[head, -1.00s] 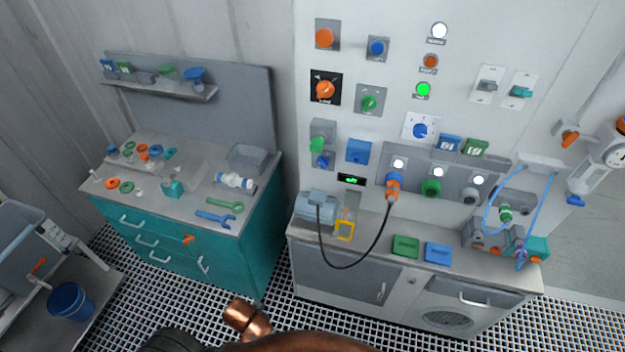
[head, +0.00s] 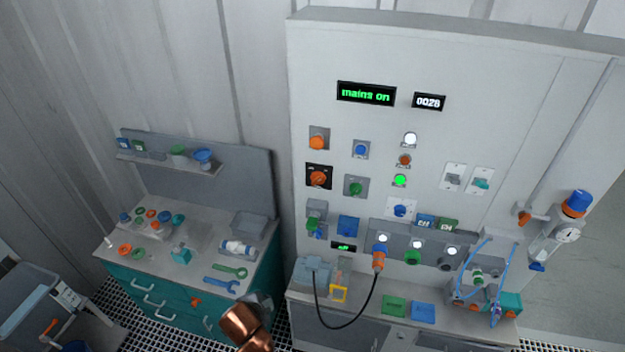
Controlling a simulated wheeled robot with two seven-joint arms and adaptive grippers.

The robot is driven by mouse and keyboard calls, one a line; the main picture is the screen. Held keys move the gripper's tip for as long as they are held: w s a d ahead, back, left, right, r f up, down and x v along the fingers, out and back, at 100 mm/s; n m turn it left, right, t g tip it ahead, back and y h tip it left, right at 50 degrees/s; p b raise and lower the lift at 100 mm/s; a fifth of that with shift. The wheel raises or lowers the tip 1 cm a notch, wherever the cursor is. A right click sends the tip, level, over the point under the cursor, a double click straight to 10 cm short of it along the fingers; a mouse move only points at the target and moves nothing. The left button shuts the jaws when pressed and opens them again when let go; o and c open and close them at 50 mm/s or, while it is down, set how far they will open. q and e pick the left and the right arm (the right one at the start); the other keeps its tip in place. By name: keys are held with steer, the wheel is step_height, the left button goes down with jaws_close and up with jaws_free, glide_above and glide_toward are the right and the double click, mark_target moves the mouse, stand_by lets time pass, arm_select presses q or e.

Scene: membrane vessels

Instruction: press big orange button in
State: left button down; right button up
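The big orange button (head: 319,139) is round and sits on a grey square plate at the upper left of the white panel's controls. Below it is an orange rotary switch (head: 318,178) on a black plate. A blue button (head: 361,150) is to its right. Part of an arm of mine, copper coloured, shows at the bottom centre, well below and apart from the button. Neither gripper's fingers can be made out.
The white panel (head: 470,110) carries a "mains on" display (head: 366,94) and a counter (head: 428,101). A black cable (head: 340,326) loops over the counter front. A teal workbench (head: 148,298) with tools stands left. Blue tubing (head: 510,270) stands out at the right.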

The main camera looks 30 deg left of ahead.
steer(key=s+a+f+g, duration=0.1)
steer(key=s+f, duration=0.3)
steer(key=f, duration=0.7)
steer(key=s+f, duration=0.4)
steer(key=f, duration=0.6)
arm_select(q)
steer(key=w+d+r+m+t, duration=0.1)
steer(key=w+r+m+t, duration=0.2)
steer(key=r, duration=0.9)
steer(key=w+d+r+m+t+y, duration=0.1)
steer(key=w+r+m+t, duration=0.3)
steer(key=w+r+m, duration=0.5)
steer(key=w+d+r+m+t, duration=0.1)
steer(key=w+r+m+t, duration=0.2)
steer(key=w+r+m, duration=0.4)
step_height(320, 180, up, 8)
steer(key=m, duration=0.5)
steer(key=shift+r+m+t+y, duration=0.15)
steer(key=shift+m+t+y, duration=0.15)
steer(key=shift+m, duration=0.1)
arm_select(e)
steer(key=s+f+n+g, duration=0.1)
steer(key=s+f, duration=1)
steer(key=s, duration=0.3)
arm_select(q)
steer(key=shift+s, duration=0.1)
arm_select(e)
steer(key=shift+s, duration=0.1)
